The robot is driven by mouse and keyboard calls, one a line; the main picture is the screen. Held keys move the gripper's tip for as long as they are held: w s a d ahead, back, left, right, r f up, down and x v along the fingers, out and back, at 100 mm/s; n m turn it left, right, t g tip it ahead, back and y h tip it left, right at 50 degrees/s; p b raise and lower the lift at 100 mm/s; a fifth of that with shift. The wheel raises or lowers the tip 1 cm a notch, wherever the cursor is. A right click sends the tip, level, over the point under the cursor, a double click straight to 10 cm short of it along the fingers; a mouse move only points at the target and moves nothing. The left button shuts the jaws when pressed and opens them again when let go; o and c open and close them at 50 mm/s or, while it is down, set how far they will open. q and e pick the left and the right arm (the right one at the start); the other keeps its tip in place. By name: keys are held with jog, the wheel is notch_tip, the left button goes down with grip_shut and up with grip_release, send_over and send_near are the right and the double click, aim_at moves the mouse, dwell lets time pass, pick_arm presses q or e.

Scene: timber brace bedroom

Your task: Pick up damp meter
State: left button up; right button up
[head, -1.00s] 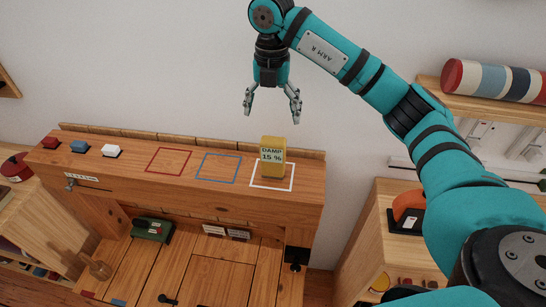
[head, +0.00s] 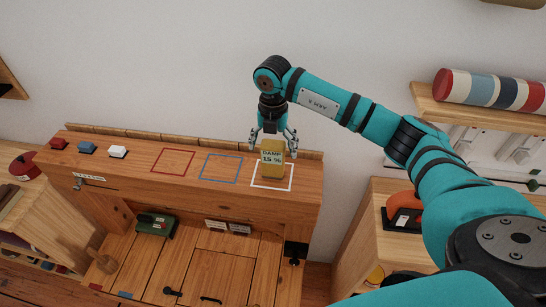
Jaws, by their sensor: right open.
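The damp meter (head: 272,160) is a yellow block with a display reading "DAMP 15 %". It stands upright in the white outlined square (head: 258,186) on the wooden shelf top (head: 140,169). My right gripper (head: 273,146) is open and points down at the meter's top. Its fingers show on the left and right of the meter's upper part; whether they touch it I cannot tell. My left gripper is not in view.
A red outlined square (head: 173,149) and a blue outlined square (head: 206,177) are empty. A low ledge (head: 180,140) runs along the back. A striped roll (head: 490,89) lies on a shelf at right.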

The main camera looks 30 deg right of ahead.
jog(key=shift+c, duration=0.2)
jog(key=c, duration=1.2)
jog(key=shift+r, duration=0.1)
